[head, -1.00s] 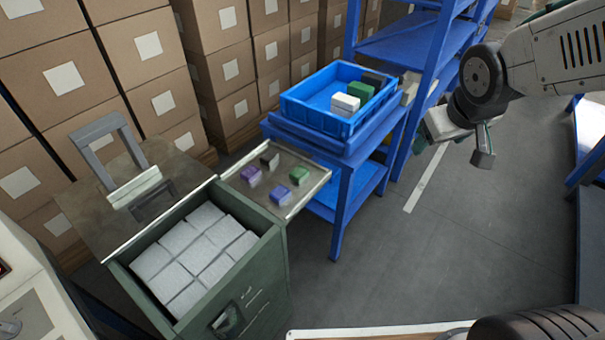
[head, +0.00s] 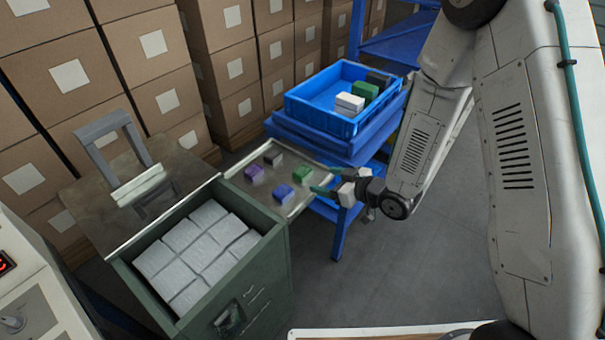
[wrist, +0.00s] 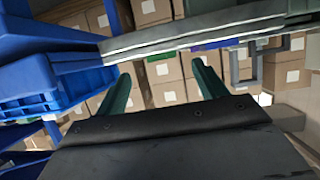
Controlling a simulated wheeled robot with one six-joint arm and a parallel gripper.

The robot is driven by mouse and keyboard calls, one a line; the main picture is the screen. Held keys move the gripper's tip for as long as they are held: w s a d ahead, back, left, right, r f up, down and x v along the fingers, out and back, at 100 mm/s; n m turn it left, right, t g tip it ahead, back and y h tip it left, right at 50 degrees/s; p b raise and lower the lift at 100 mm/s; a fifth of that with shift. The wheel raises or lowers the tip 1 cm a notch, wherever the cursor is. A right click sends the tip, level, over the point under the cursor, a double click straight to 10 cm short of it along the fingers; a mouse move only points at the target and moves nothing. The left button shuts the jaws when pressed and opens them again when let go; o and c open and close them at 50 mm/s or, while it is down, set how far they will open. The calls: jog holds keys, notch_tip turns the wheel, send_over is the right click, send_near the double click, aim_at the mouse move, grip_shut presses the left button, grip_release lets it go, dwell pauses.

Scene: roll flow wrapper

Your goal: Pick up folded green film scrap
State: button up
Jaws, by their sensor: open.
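The folded green film scrap (head: 303,174) lies on a small metal tray (head: 268,178) beside the green cabinet. A black scrap (head: 272,158), a purple scrap (head: 254,173) and a blue scrap (head: 284,192) lie on the same tray. My gripper (head: 321,180) is open and empty, just to the right of the green scrap near the tray's right edge. In the wrist view, the two green fingers (wrist: 165,88) stand apart with nothing between them. A green sliver (wrist: 160,56) shows at the tray's edge beyond them.
A blue bin (head: 318,121) with white, green and black blocks stands on a blue rack behind the tray. The green cabinet (head: 262,268) holds several white blocks. Stacked cartons (head: 120,60) fill the back. Open floor (head: 420,260) lies to the right.

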aim_at(307, 174)
jog(key=x, duration=0.7)
jog(key=shift+w+a+r, duration=0.2)
jog(key=shift+a+r, duration=0.1)
jog(key=shift+a, duration=0.05)
jog(key=c, duration=1)
